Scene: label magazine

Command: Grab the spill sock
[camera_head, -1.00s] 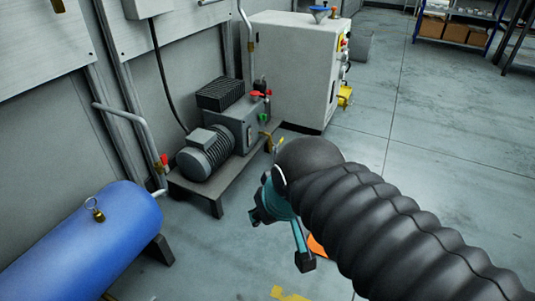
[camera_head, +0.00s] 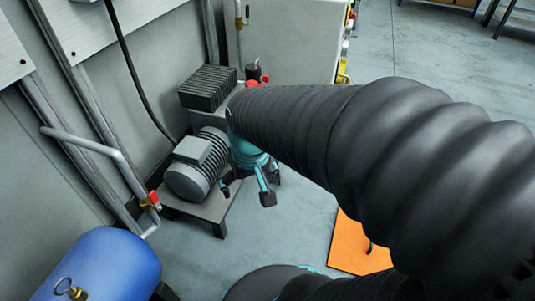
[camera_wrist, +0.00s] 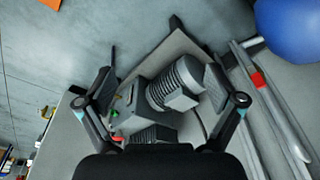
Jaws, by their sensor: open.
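I cannot make out a spill sock in either view. My gripper (camera_head: 250,190) is open and empty in the head view, beside the pump unit at its right, partly hidden by my arm. In the wrist view, my gripper (camera_wrist: 160,80) has its two fingers spread wide, with the pump unit (camera_wrist: 175,88) seen between and beyond them. Nothing is between the fingertips that I can tell.
The grey motor and pump (camera_head: 197,165) stand on a low stand by the wall. A blue tank (camera_head: 100,265) is at lower left, with pipes above. A pale cabinet (camera_head: 292,45) stands behind. An orange panel (camera_head: 350,245) lies on the open floor.

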